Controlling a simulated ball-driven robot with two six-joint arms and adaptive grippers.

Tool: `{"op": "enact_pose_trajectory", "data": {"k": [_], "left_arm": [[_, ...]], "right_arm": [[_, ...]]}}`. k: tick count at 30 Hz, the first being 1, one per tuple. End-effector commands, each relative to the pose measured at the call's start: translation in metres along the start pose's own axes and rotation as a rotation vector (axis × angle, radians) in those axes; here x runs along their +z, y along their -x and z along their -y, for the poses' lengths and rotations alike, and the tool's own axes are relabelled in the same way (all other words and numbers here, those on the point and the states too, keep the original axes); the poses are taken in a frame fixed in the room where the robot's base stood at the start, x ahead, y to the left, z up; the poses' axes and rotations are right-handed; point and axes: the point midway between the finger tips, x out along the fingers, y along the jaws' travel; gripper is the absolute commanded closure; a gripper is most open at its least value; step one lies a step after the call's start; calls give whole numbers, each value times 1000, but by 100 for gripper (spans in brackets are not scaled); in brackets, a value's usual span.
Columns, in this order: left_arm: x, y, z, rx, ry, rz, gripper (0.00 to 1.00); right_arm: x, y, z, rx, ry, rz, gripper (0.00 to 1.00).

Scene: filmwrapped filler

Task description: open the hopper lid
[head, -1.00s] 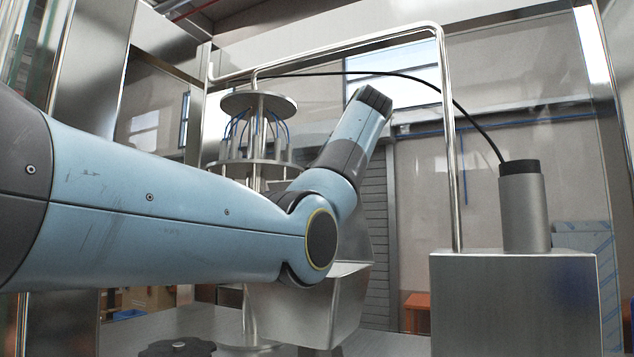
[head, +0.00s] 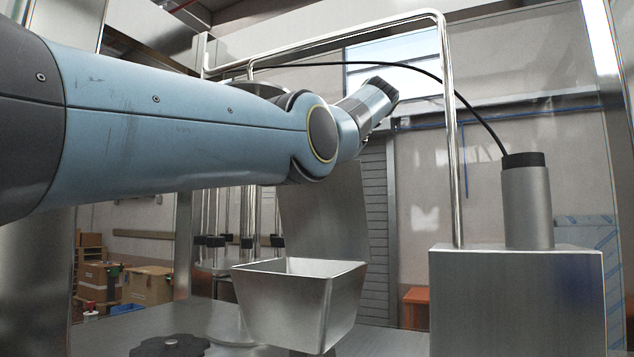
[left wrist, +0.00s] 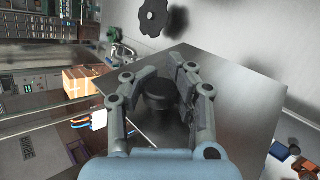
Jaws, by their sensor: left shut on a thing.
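The steel hopper (head: 298,308) stands in the middle of the head view with its mouth open and its inside showing. Its lid (head: 325,215) is a flat grey panel standing steeply up behind the mouth, its upper part hidden by my left arm. In the left wrist view the lid (left wrist: 238,105) fills the middle, and a dark round knob (left wrist: 160,95) stands out from it. My left gripper (left wrist: 180,88) is shut on this knob, with fingers on both sides. The head view hides its fingers behind my wrist. My right gripper is in neither view.
A shiny tube frame (head: 449,130) rises right of the hopper. A steel box (head: 515,300) beside it carries a grey cylinder (head: 527,208) with a black cable. A dark lobed knob (head: 170,346) sits at the front left. Cardboard boxes (head: 147,285) stand beyond the left side.

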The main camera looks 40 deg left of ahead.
Motion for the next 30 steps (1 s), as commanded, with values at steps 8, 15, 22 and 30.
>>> {"op": "enact_pose_trajectory", "data": {"k": [8, 15, 22, 30], "left_arm": [[3, 8, -4, -1, 9, 19, 75], [2, 5, -3, -1, 7, 11, 49], [1, 4, -2, 0, 5, 7, 49], [2, 42, -2, -2, 4, 11, 49]], "right_arm": [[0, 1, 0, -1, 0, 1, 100], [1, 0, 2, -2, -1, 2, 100], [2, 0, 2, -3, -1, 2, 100], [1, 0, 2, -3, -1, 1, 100]]}}
